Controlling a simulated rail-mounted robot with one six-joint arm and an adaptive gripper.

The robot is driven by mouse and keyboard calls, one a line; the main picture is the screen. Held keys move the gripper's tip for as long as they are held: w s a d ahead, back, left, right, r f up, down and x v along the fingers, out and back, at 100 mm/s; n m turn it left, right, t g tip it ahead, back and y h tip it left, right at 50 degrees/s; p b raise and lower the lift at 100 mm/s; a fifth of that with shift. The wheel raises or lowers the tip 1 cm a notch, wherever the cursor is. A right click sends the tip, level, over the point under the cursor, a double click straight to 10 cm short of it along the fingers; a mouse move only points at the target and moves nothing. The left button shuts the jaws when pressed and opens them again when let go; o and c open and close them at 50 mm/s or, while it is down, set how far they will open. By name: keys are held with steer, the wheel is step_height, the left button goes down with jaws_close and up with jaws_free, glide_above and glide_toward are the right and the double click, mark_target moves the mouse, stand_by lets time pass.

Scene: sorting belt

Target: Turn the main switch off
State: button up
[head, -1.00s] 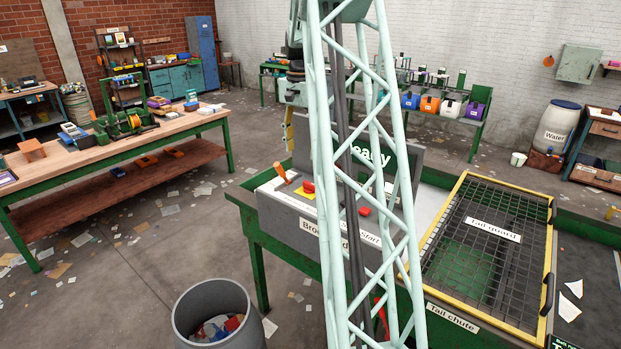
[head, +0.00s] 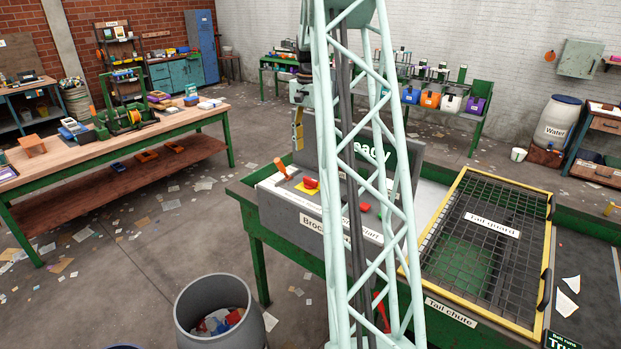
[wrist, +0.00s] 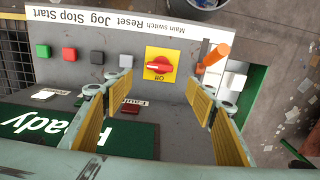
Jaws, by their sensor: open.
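The main switch (wrist: 160,68) is a red rotary knob on a yellow square plate on the grey control console. Its bar lies roughly sideways in the wrist view, and an upside-down "ON" shows on the plate. In the head view the switch (head: 310,183) is on the console's left part. My gripper (wrist: 158,90) is open and empty, its yellow-padded fingers spread to either side below the knob in the wrist picture, apart from it. In the head view my gripper (head: 298,132) hangs above the console's back edge, partly hidden by my lattice column.
An orange-handled lever (wrist: 217,56) stands close beside the switch. Green, red, black and grey buttons (wrist: 69,54) line the console. A "Ready" display (wrist: 45,127) rises at its back. The yellow-framed tail guard (head: 492,223) lies to the right, and a grey bin (head: 180,310) stands in front.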

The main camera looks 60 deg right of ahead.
mark_target(311, 179)
step_height(311, 179, down, 13)
steer(key=shift+r, duration=0.2)
stand_by(0.5)
steer(key=c, duration=0.8)
steer(key=shift+c, duration=0.2)
